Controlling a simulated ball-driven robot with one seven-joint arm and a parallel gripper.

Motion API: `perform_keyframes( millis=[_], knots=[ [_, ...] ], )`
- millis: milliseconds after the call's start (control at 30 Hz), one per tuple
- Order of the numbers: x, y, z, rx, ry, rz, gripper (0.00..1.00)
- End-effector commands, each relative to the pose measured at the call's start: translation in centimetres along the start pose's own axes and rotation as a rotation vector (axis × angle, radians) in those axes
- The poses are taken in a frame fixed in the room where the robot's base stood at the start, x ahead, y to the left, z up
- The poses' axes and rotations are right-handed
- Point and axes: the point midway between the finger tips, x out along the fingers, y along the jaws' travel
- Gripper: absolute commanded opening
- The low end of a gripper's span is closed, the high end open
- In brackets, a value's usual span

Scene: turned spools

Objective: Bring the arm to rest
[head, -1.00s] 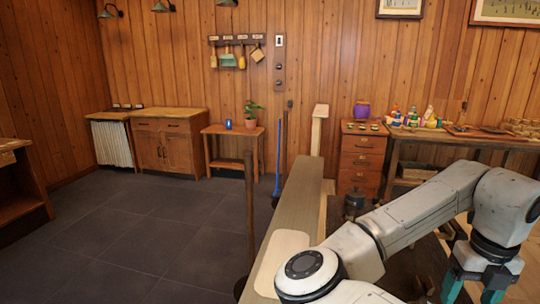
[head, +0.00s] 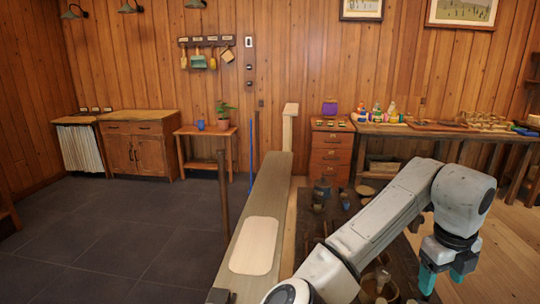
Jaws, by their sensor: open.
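My arm reaches in from the bottom of the head view, rises to the right and bends down at the wrist. My gripper (head: 443,278) hangs at the lower right with its teal fingers pointing down. The two fingers are apart and nothing shows between them. The gripper is over or beside the dark low area with small pots; I cannot tell its height above it.
A long grey bench top (head: 265,195) with a pale board (head: 256,246) lies left of my arm. A drawer cabinet (head: 330,155) and a cluttered worktable (head: 450,130) stand along the back wall. Dark floor at the left is open.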

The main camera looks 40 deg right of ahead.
Motion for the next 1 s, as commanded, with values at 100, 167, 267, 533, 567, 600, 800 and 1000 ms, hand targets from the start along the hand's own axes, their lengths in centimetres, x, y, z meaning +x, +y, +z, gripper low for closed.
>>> perform_keyframes(
  millis=[100,167,267,533,567,600,800,1000],
  knots=[
    [0.1,-0.7,0.3,-0.121,-0.016,-0.07,0.69],
    [0.1,-1.0,0.6,-0.198,-0.026,-0.109,0.69],
    [0.1,-1.5,1.2,-0.362,-0.037,-0.185,0.69],
    [1.0,0.0,3.9,-1.074,-0.022,-0.431,0.69],
    [1.2,0.5,4.2,-1.163,-0.016,-0.453,0.69],
    [1.7,1.3,4.5,-1.283,-0.007,-0.478,0.69],
    [4.9,6.6,4.7,-1.905,0.042,-0.554,0.69],
    [10.0,13.7,1.4,-2.544,0.055,-0.526,0.69]
  ],
)
